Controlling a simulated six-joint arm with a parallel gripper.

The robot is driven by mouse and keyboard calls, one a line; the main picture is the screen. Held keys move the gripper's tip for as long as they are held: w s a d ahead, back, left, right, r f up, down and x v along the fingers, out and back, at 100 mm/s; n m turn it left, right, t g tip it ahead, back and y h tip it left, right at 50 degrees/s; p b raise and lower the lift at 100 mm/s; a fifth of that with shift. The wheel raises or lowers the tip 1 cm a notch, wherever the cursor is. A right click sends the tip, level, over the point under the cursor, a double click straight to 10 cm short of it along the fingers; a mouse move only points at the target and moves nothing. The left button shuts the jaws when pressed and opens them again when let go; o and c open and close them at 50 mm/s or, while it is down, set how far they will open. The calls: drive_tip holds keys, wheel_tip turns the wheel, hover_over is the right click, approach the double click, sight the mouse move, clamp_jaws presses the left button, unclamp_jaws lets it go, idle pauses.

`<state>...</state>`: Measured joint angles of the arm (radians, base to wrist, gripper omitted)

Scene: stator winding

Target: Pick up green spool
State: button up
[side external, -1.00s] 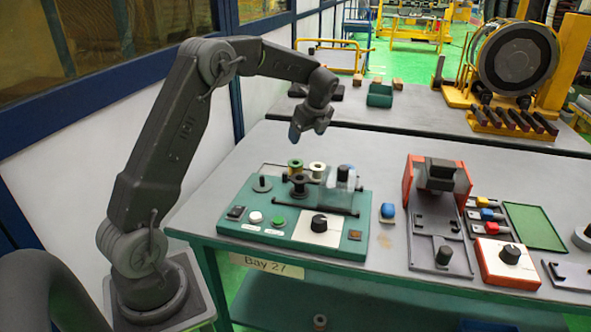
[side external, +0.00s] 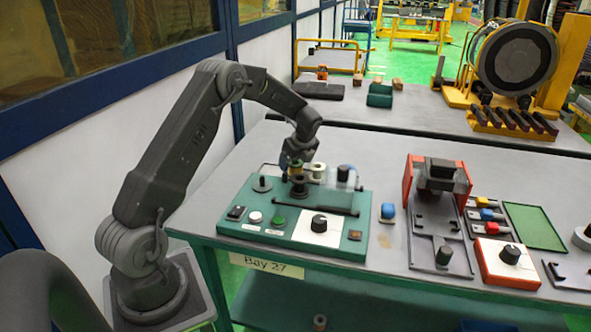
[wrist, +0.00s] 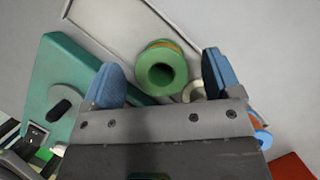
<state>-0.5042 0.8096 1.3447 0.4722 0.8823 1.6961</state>
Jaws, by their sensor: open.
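The green spool (wrist: 160,67) stands between my two blue fingertips in the wrist view, with its round top and centre hole facing the camera and a strip of orange-brown at its edge. It also shows in the side view (side external: 295,168), partly covered by my gripper (side external: 289,158). In the wrist view my gripper (wrist: 161,73) is open, with a gap on both sides of the spool. Whether the fingertips reach down beside the spool is hard to tell.
A dark spool (side external: 299,188) is just in front, and a white spool (side external: 318,171) is close on the right. All are at the green winding fixture (side external: 262,225), which has knobs and buttons.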

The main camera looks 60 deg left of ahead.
drive_tip(key=shift+a+f, duration=0.25)
drive_tip(key=shift+f, duration=0.35)
drive_tip(key=shift+c, duration=0.2)
drive_tip(key=c, duration=1)
drive_tip(key=shift+r, duration=0.15)
